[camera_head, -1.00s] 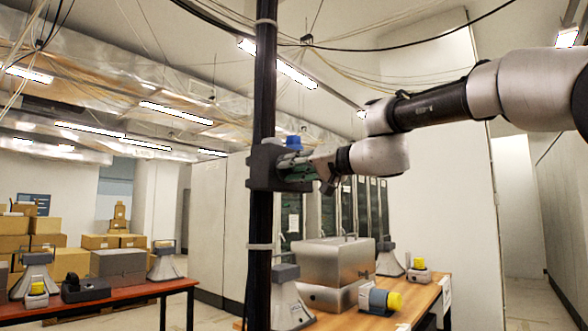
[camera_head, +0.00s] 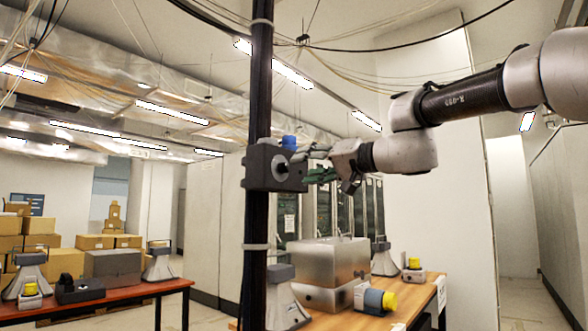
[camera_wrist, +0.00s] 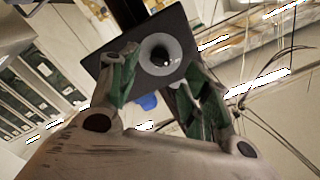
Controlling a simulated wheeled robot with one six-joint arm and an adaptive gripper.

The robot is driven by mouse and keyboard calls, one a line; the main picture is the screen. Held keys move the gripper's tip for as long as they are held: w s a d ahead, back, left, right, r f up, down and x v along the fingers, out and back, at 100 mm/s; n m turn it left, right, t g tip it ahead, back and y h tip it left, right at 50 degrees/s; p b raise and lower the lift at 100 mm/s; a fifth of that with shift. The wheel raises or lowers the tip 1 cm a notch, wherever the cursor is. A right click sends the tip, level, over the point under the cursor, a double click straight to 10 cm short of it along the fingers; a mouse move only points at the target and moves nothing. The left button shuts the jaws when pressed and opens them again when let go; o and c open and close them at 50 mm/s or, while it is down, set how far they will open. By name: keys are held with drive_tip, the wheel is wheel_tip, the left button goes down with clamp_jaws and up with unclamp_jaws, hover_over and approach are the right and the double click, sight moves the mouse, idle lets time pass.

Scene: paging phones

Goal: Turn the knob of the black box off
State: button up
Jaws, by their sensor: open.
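The black box (camera_head: 258,168) is mounted on a dark upright pole and has a blue cap on top. Its round knob (camera_head: 281,168) shows on the face towards me. In the wrist view, the black box (camera_wrist: 110,62) appears tilted, with the ring-shaped knob (camera_wrist: 160,53) near its middle. My gripper (camera_head: 312,174) is just right of the box in the head view, apart from the knob. Its green fingers are open and empty. In the wrist view, the gripper (camera_wrist: 160,72) has one finger on each side of the knob. The knob's setting cannot be told.
The pole (camera_head: 259,80) runs from top to bottom. A wooden table (camera_head: 405,305) below holds a metal case (camera_head: 327,262) and paging phones (camera_head: 375,300). A red-brown table (camera_head: 115,298) with more devices stands left. Cables hang overhead.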

drive_tip(key=v, duration=0.6)
idle(0.3)
drive_tip(key=s+d+f+m+g+h, duration=0.15)
drive_tip(key=d+f, duration=0.25)
drive_tip(key=f, duration=0.4)
drive_tip(key=s+d+f+g+h, duration=0.1)
drive_tip(key=s+d+f+h, duration=0.25)
drive_tip(key=f, duration=0.55)
drive_tip(key=s+d+f+g+h, duration=0.2)
drive_tip(key=d+f, duration=0.2)
drive_tip(key=f, duration=0.4)
drive_tip(key=s+d+f+g+h, duration=0.2)
drive_tip(key=s+d+f+h, duration=0.5)
drive_tip(key=s+d+f, duration=0.6)
drive_tip(key=s+d, duration=0.3)
drive_tip(key=shift+s+d+f, duration=0.25)
drive_tip(key=shift+s+f, duration=0.05)
drive_tip(key=shift+f, duration=0.1)
